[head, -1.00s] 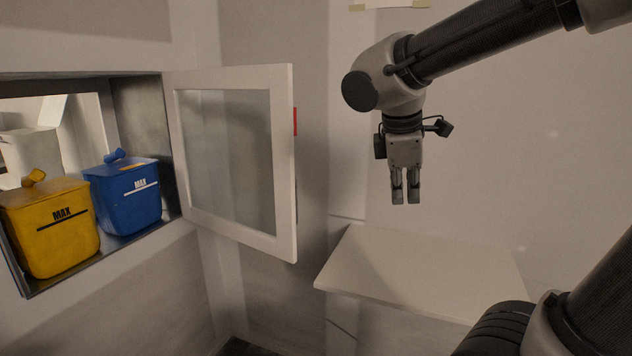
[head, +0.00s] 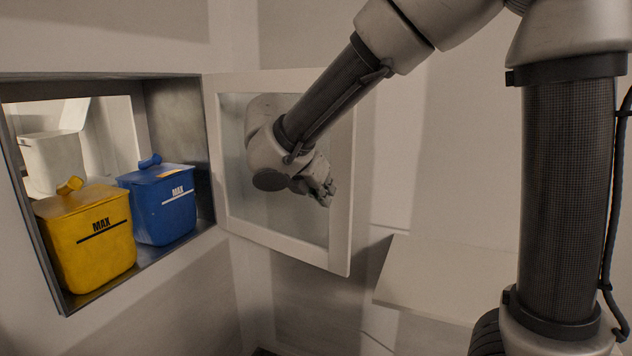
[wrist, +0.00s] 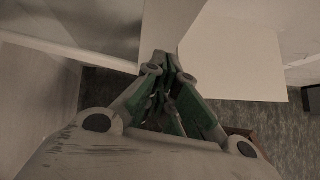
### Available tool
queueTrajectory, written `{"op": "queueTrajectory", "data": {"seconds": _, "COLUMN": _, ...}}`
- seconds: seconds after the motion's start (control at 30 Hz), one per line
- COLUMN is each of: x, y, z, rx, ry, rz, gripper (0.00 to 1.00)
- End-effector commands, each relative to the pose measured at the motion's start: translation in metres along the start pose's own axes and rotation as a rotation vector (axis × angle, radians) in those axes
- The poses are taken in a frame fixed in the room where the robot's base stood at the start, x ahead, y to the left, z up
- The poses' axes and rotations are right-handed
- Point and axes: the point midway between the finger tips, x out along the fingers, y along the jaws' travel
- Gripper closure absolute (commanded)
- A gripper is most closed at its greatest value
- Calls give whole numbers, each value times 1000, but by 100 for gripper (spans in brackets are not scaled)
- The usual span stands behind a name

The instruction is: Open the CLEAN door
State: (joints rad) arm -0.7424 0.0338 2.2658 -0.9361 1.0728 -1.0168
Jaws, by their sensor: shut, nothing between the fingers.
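A white-framed glass door (head: 290,247) stands swung open from the right side of the wall hatch (head: 60,300) in the head view. No CLEAN lettering can be read on it. My gripper (head: 324,190) is shut and empty. In the picture it overlaps the right part of the door's pane, with the forearm crossing the door's upper right frame. I cannot tell if it touches the door. In the wrist view my gripper's fingers (wrist: 168,65) come together with nothing held.
A yellow bin (head: 85,250) and a blue bin (head: 163,205), both marked MAX, stand in the hatch. A white container (head: 52,160) shows behind them. A white shelf (head: 430,280) juts out right of the door; floor (wrist: 250,125) shows in the wrist view.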

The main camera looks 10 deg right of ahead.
Motion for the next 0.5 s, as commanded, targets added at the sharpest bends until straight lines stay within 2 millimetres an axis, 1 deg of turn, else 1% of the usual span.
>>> {"op": "queueTrajectory", "data": {"seconds": 0.03, "x": 9, "y": -1, "z": 4, "rx": 2, "ry": 0, "rz": -2, "gripper": 100}}
{"op": "queueTrajectory", "data": {"seconds": 0.2, "x": 24, "y": 0, "z": 21, "rx": 3, "ry": 0, "rz": -1, "gripper": 100}}
{"op": "queueTrajectory", "data": {"seconds": 0.33, "x": 30, "y": 0, "z": 27, "rx": 3, "ry": 1, "rz": 0, "gripper": 100}}
{"op": "queueTrajectory", "data": {"seconds": 0.5, "x": 31, "y": 0, "z": 28, "rx": 2, "ry": 1, "rz": 1, "gripper": 100}}
